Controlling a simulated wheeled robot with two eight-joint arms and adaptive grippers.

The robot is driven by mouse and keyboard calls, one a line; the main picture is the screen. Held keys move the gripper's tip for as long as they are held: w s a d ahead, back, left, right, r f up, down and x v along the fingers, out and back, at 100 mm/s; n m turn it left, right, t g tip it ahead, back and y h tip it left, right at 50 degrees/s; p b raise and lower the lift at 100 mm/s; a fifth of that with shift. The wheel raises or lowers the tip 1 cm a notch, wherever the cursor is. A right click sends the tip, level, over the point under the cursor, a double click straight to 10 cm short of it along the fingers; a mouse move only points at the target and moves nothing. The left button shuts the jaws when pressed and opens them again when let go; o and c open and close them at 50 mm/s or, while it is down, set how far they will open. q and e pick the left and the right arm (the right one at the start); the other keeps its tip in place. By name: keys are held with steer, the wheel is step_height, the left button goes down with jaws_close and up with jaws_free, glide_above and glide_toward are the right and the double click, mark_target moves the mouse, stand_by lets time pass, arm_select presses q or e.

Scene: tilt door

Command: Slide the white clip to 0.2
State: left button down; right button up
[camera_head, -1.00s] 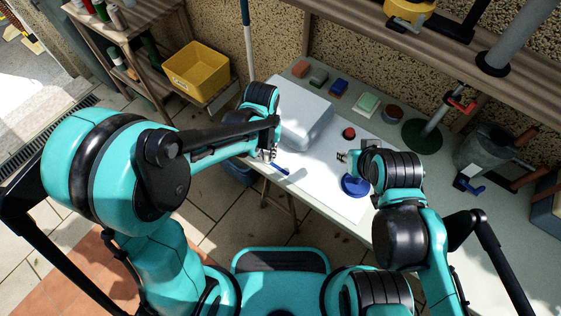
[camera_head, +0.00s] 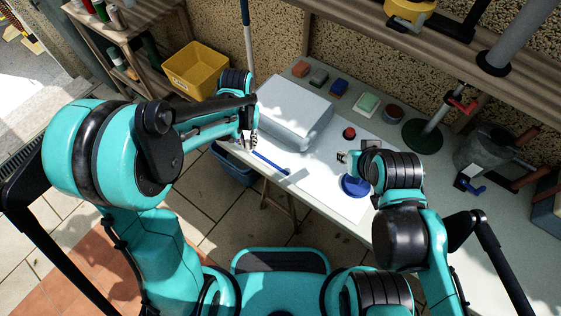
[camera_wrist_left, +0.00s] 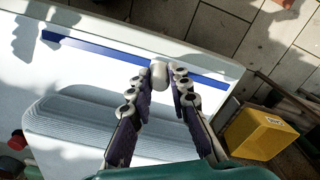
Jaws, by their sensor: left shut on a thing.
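The white clip (camera_wrist_left: 159,74) sits on the blue rail (camera_wrist_left: 110,52), towards the rail's right end in the left wrist view. The rail also shows in the head view (camera_head: 271,163) along the front edge of a white board. My left gripper (camera_wrist_left: 161,71) has its fingers on both sides of the clip and is shut on it. In the head view my left gripper (camera_head: 252,142) is at the rail's left end, and the clip is hard to make out there. My right gripper (camera_head: 343,157) hangs over the board, away from the rail; its fingers are too small to judge.
A large grey-white box (camera_head: 294,110) stands on the board just behind the rail. A red button (camera_head: 349,132) and a blue round knob (camera_head: 354,186) are near my right gripper. Small coloured blocks line the back. A yellow bin (camera_head: 196,70) is at the left.

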arm_select(q)
steer(key=shift+w+a, duration=0.75)
steer(key=shift+a, duration=0.3)
steer(key=shift+w+a, duration=0.75)
steer(key=shift+a, duration=0.25)
steer(key=shift+w+a, duration=0.75)
steer(key=shift+a, duration=0.3)
steer(key=c, duration=1.4)
jaws_free()
step_height(320, 180, up, 7)
steer(key=p, duration=0.5)
step_height(320, 180, up, 12)
